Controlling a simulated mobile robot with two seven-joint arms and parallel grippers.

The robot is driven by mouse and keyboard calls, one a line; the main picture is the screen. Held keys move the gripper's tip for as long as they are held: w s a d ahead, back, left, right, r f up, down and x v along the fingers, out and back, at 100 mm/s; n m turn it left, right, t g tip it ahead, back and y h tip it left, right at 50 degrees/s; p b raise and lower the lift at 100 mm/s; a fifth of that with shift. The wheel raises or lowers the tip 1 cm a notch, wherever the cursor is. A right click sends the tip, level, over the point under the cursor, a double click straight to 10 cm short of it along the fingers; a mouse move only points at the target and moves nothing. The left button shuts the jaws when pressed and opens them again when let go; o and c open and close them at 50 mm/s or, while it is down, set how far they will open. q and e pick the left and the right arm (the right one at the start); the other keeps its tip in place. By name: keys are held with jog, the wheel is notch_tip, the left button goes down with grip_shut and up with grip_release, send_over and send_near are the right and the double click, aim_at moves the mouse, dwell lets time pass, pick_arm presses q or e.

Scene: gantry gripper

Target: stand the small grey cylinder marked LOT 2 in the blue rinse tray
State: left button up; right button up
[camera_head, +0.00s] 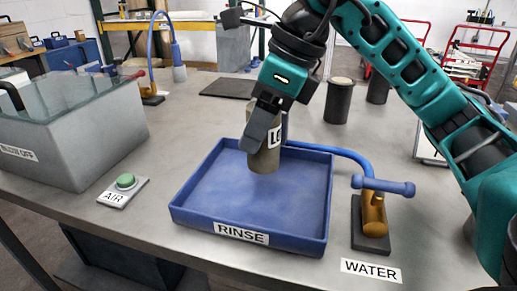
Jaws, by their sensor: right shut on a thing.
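The small grey cylinder (264,161) is upright in my right gripper (267,122), which is shut on it. Its white label is partly covered by a finger, and only the first letters show. The cylinder is in front of the back part of the blue rinse tray (181,212), over its inside area. I cannot tell whether its base touches the tray floor. The tray is empty otherwise and has a RINSE label on its front wall. My left gripper does not show.
A brass water valve (373,214) with a blue handle stands right of the tray, its blue hose running behind. A grey blow-off box (75,140) with a glass top and a green AIR button (125,181) are at left. Dark cylinders (338,101) stand at the back.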

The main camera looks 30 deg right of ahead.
notch_tip(320, 180, down, 4)
jog(key=shift+r+b, duration=0.1)
jog(key=shift+b, duration=0.45)
jog(key=o, duration=1.4)
